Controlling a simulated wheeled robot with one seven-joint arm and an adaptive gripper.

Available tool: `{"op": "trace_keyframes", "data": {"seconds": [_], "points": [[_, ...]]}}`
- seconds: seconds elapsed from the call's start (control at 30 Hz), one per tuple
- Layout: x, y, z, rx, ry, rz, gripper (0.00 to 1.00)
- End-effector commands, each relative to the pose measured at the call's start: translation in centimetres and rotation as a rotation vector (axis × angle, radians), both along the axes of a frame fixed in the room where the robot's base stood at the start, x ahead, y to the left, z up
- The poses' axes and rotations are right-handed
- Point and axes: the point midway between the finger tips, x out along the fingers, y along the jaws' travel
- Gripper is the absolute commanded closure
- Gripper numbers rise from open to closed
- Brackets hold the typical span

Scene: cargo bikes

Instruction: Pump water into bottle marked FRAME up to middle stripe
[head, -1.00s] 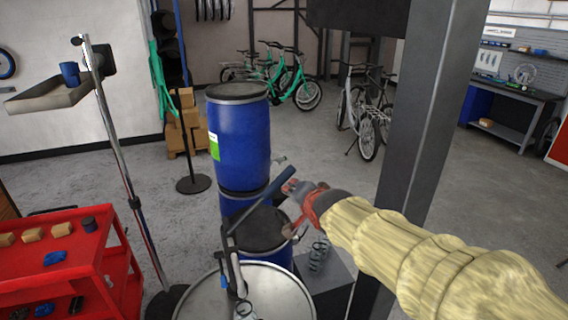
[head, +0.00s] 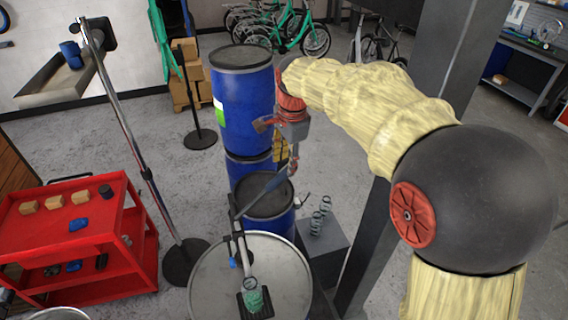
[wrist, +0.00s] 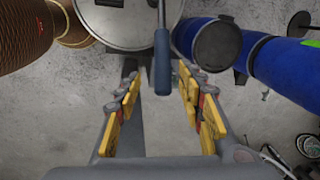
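A pump with a blue-gripped lever (head: 262,196) stands on the pale lid of a large drum (head: 215,285). The lever leans up to the right. A small green bottle (head: 254,299) stands on a dark pad on the lid, near the bottom edge of the head view; I cannot read its marking or stripes. My gripper (head: 292,160) hangs from above at the lever's upper end. In the wrist view, my gripper (wrist: 164,80) is open, and the blue lever (wrist: 162,60) lies between its fingers with gaps on both sides.
Blue drums (head: 242,105) are stacked behind the pump. A grey box (head: 322,246) with coiled springs stands at right, by a dark post (head: 452,65). A red cart (head: 85,260) and a pole stand (head: 140,165) are at left.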

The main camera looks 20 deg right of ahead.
Motion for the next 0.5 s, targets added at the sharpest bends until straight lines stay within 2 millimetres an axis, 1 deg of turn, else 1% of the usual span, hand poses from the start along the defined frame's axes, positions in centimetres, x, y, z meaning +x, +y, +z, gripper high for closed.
{"op": "trace_keyframes", "data": {"seconds": [0.07,0.17,0.27,0.5], "points": [[0.4,0.0,0.1,0.004,0.008,-0.022,0.61],[0.7,0.0,-0.5,0.007,0.010,-0.032,0.61],[0.8,0.0,-1.7,0.007,0.011,-0.032,0.61],[1.4,0.1,-5.3,0.006,0.010,-0.031,0.61]]}}
